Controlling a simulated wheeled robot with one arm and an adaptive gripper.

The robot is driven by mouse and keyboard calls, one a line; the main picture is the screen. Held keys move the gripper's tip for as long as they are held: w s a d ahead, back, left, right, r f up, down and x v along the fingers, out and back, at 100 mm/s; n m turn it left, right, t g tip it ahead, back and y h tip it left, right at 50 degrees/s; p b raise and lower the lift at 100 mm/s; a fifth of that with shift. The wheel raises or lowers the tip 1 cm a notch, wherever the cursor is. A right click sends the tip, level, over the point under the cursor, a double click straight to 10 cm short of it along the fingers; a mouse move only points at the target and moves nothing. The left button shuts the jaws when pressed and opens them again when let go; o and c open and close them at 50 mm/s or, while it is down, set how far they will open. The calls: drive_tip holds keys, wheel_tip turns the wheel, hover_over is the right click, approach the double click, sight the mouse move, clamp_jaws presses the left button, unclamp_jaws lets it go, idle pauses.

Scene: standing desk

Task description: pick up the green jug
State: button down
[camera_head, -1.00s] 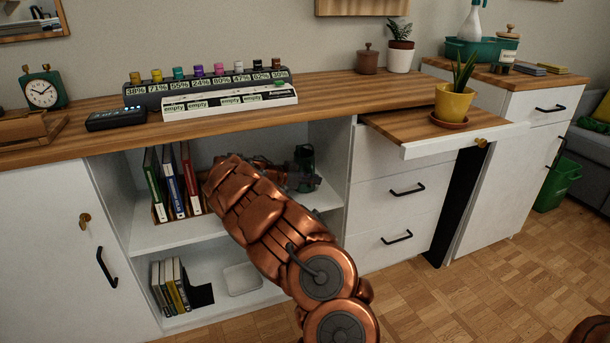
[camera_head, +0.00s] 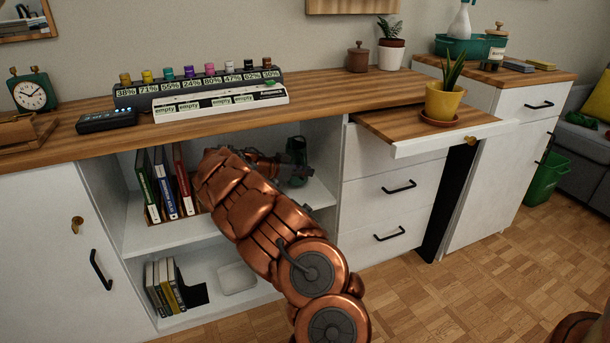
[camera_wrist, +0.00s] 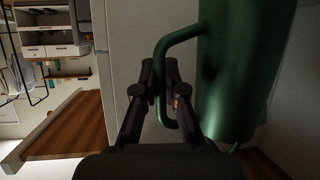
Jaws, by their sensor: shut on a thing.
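The green jug (camera_head: 297,160) stands in the upper shelf compartment of the white cabinet, partly hidden behind my arm in the head view. In the wrist view, the jug's green body (camera_wrist: 240,70) fills the right side, with its looped handle (camera_wrist: 163,62) to the left. My gripper (camera_wrist: 167,98) is shut on the handle, one finger on each side of it. In the head view my gripper (camera_head: 282,162) reaches into the compartment beside the jug, mostly hidden by my copper-coloured arm. I cannot tell whether the jug's base touches the shelf.
Upright binders (camera_head: 168,183) stand left of my arm on the same shelf. The wooden desktop (camera_head: 330,92) is just above. A pulled-out board (camera_head: 395,124) with a yellow plant pot (camera_head: 442,102) juts out at the right. Books (camera_head: 164,287) stand on the lower shelf.

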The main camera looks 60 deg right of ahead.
drive_tip(key=shift+r, duration=0.7)
drive_tip(key=s+a+r+p, duration=0.1)
drive_tip(key=s+a+p, duration=0.2)
drive_tip(key=s+a, duration=0.6)
drive_tip(key=shift+s+a, duration=0.35)
drive_tip(key=shift+s, duration=1.25)
